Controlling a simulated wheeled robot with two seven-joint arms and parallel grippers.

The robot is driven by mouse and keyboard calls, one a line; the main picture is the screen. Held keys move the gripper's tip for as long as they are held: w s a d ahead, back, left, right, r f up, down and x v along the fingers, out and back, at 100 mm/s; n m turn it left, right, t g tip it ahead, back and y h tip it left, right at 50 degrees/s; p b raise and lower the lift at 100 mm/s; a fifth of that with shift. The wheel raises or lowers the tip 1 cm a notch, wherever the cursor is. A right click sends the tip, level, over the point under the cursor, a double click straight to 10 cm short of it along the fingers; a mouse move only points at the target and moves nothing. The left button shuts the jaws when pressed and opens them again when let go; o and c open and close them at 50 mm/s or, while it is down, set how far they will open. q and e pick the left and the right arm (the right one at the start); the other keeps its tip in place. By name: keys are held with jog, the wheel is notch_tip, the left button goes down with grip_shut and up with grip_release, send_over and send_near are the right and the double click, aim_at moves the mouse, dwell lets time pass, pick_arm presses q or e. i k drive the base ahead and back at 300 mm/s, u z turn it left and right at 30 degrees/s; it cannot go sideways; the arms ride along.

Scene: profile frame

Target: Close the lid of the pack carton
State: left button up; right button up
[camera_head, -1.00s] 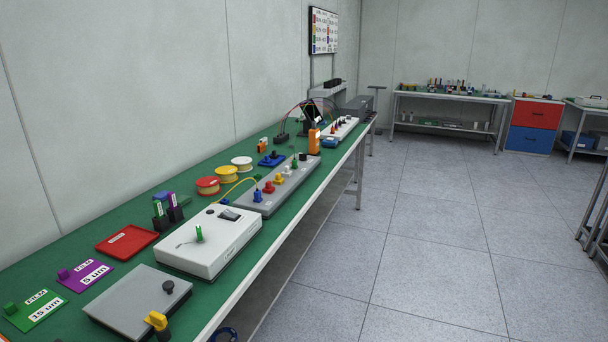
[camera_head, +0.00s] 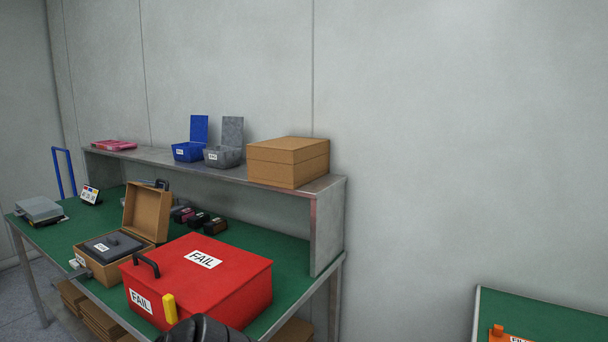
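The pack carton appears to be the open brown carton (camera_head: 108,275) on the green-topped bench at left. Its brown lid (camera_head: 147,212) stands upright at the back, with a dark handle at its top. A dark grey case (camera_head: 112,246) with a handle and a white label sits inside the carton. A small grey piece sticks out at the carton's front left; I cannot tell what it is. A black ridged shape at the bottom edge may be part of my arm. I can make out no gripper fingers.
A red box marked FAIL (camera_head: 215,277) stands close right of the carton, with a yellow piece (camera_head: 170,308) at its front. A grey shelf (camera_head: 330,196) behind bears a closed brown box (camera_head: 289,162), an open blue box (camera_head: 188,151) and an open grey box (camera_head: 223,156).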

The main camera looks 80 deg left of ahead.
aim_at(147, 212)
jog(key=u, duration=2.45)
